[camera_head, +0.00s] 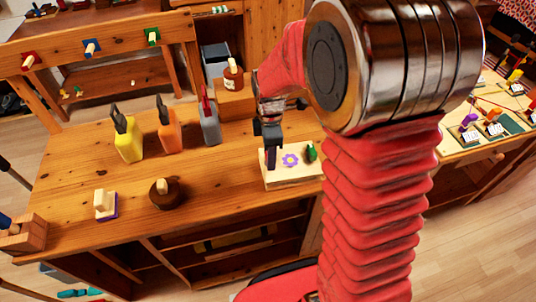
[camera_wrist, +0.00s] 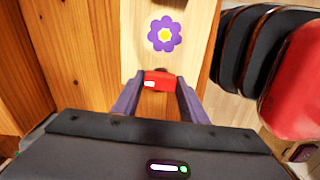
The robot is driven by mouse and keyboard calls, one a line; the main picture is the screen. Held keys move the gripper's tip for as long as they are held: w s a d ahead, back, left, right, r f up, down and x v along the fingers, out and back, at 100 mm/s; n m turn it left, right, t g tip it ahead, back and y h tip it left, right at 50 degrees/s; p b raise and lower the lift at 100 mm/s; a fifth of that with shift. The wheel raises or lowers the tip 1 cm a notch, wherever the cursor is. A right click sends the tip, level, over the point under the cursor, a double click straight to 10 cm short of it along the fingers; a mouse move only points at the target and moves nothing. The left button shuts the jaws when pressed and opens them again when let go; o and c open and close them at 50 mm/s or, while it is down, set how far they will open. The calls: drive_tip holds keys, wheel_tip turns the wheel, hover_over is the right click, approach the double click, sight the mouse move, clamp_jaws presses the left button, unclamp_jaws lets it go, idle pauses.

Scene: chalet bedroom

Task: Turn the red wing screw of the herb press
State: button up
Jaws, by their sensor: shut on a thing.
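The herb press is a pale wooden block (camera_head: 290,178) with a purple flower on top, at the front right of the wooden table in the head view. The flower plate (camera_wrist: 170,60) also fills the upper middle of the wrist view. A green piece (camera_head: 310,152) stands on the block's right part. My gripper (camera_head: 271,160) points down at the block's left end. In the wrist view its fingers (camera_wrist: 157,92) are shut on the red wing screw (camera_wrist: 157,80), just below the flower. The screw is hidden behind my gripper in the head view.
Yellow (camera_head: 127,135), orange (camera_head: 168,130) and grey (camera_head: 209,122) bottle-like things stand left of my gripper. A brown round thing with a pale knob (camera_head: 167,193) and a small stamp-like block (camera_head: 104,205) lie nearer the front. A wooden box (camera_head: 235,100) stands behind.

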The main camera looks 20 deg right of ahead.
drive_tip(key=m, duration=0.3)
drive_tip(key=shift+m, duration=0.4)
drive_tip(key=m, duration=0.9)
drive_tip(key=shift+m, duration=1.8)
drive_tip(key=o, duration=1)
drive_tip(key=shift+o, duration=0.2)
